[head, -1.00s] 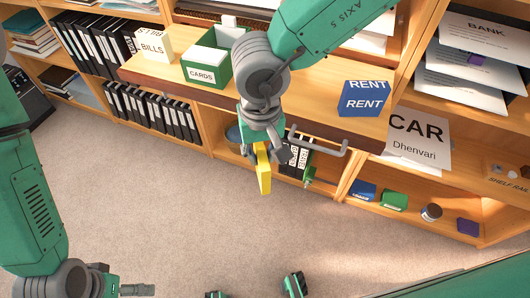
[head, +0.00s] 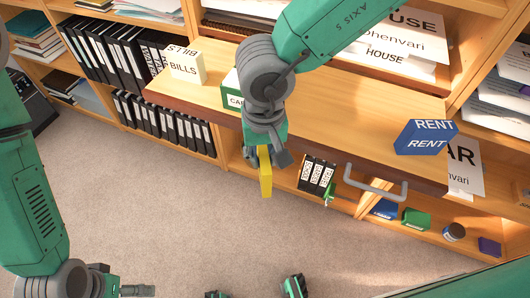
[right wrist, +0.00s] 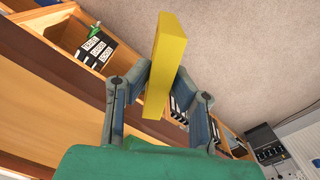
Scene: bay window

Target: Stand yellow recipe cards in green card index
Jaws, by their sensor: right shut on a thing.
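My right gripper (head: 266,155) is shut on the yellow recipe cards (head: 265,178), a thin upright block hanging below it, in front of the shelf edge and above the carpet. In the right wrist view the yellow block (right wrist: 168,60) stands tilted between both fingers. The green card index (head: 236,98), labelled CARDS, stands on the wooden ledge behind my right arm. The arm hides most of it, including its opening. My left gripper (head: 137,290) is low at the bottom left, away from the shelf; its fingers are hard to make out.
On the ledge (head: 330,115), a white BILLS box (head: 186,66) stands left of the index and a blue RENT box (head: 425,138) at the right end. A grey handle (head: 376,184) juts from the front. The carpet (head: 180,210) is clear.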

